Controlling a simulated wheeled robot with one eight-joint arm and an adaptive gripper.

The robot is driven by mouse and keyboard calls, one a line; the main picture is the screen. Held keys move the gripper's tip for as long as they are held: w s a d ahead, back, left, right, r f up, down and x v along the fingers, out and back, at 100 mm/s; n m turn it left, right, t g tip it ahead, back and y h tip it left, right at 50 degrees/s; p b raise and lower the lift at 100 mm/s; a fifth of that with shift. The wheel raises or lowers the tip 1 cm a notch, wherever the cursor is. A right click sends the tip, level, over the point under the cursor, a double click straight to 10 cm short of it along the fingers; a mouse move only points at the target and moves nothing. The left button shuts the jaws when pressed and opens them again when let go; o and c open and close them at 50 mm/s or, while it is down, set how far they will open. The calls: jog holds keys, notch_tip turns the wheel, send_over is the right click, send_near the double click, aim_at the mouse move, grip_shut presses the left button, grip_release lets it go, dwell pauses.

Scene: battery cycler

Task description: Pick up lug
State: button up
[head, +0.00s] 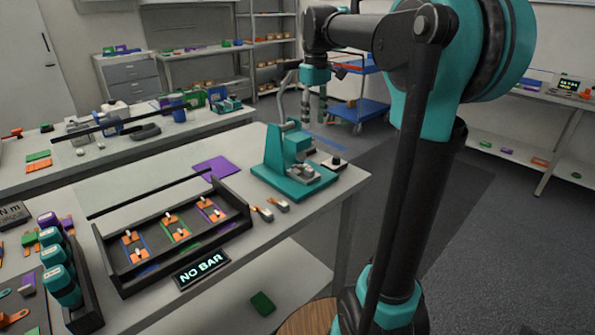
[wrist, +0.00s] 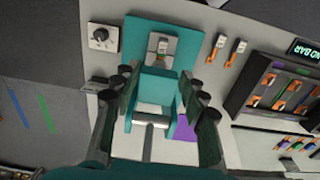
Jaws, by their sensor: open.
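Two small pieces with metal and orange parts lie on the grey table in front of the teal press: a left piece (head: 262,214) and a right piece (head: 279,204). They look like lugs, and I cannot tell which one is meant. In the wrist view they lie side by side to the right of the press, one nearer (wrist: 217,46) and one farther (wrist: 237,51). My gripper (head: 313,106) is open and empty, raised beyond the press in the head view. In the wrist view its fingers (wrist: 160,88) spread on either side of the press, above it.
The teal press (head: 283,181) stands at the table's corner, with a small black-knobbed box (head: 334,163) beside it. A dark tray (head: 118,268) with orange pieces and a "NO BAR" display (head: 200,269) are nearby. A purple sheet (head: 216,167) lies behind.

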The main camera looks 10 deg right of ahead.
send_over(310, 169)
jog(key=f, duration=1.1)
jog(key=shift+d+f, duration=0.2)
jog(key=shift+f, duration=0.05)
jog(key=shift+s+a+f, duration=0.1)
jog(key=shift+a+f, duration=0.05)
jog(key=shift+f, duration=1.2)
jog(key=shift+a+f, duration=0.15)
jog(key=shift+f, duration=1.15)
grip_shut()
